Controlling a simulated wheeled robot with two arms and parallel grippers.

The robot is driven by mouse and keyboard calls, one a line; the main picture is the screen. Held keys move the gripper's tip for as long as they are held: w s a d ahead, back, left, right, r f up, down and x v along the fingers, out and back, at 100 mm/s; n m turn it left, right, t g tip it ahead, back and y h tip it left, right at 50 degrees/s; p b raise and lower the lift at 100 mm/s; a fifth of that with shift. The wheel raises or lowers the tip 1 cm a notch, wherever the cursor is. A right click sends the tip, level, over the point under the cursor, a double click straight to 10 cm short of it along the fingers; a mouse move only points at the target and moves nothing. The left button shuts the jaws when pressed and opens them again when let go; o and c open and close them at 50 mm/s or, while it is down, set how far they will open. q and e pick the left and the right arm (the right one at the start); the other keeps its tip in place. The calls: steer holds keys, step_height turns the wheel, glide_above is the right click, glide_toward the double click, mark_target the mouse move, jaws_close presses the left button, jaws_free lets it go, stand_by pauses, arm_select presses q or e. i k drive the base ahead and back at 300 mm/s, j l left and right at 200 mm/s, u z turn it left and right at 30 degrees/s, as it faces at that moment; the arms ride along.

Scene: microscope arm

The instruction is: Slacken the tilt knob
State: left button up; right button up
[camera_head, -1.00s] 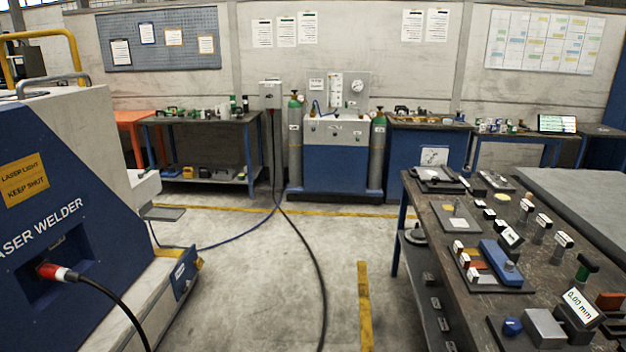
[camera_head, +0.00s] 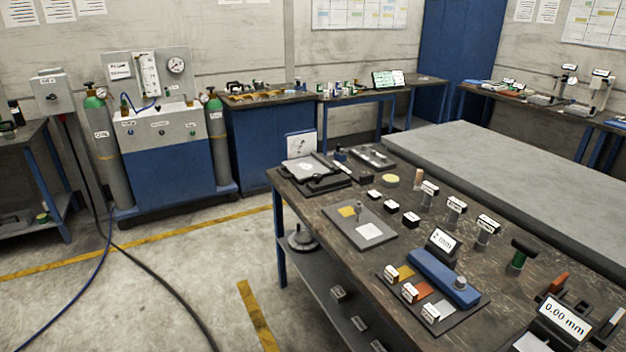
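Neither of my grippers is in the head view. I cannot make out a tilt knob or a microscope arm for certain. Two small upright stands with labels, a nearer one (camera_head: 601,88) and another (camera_head: 562,84), are on the back right bench. They are too small to tell what they are.
A dark workbench (camera_head: 310,195) fills the right front, with a blue bar fixture (camera_head: 436,272), a 0.00 mm display (camera_head: 563,318) and several labelled posts. A grey slab (camera_head: 480,160) lies beyond it. A gas cabinet (camera_head: 170,175) stands at the left. The floor at front left is mostly open, with cables.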

mark_target(317, 177)
steer(key=i+j+z, duration=0.1)
steer(key=z, duration=0.15)
steer(key=j+z, duration=0.15)
steer(key=z, duration=0.15)
steer(key=i+j+z, duration=0.35)
steer(key=j, duration=0.2)
steer(key=i+j+z, duration=0.2)
steer(key=j, duration=0.15)
steer(key=j+z, duration=0.2)
steer(key=i+j, duration=0.15)
steer(key=j, duration=0.35)
steer(key=i+j, duration=0.1)
steer(key=j, duration=0.35)
steer(key=i+j+z, duration=0.1)
steer(key=j, duration=0.4)
steer(key=i+j, duration=0.15)
steer(key=j, duration=0.3)
steer(key=i+j, duration=0.1)
steer(key=j, duration=0.4)
steer(key=i+j, duration=0.1)
steer(key=j, duration=0.4)
steer(key=l+z, duration=0.05)
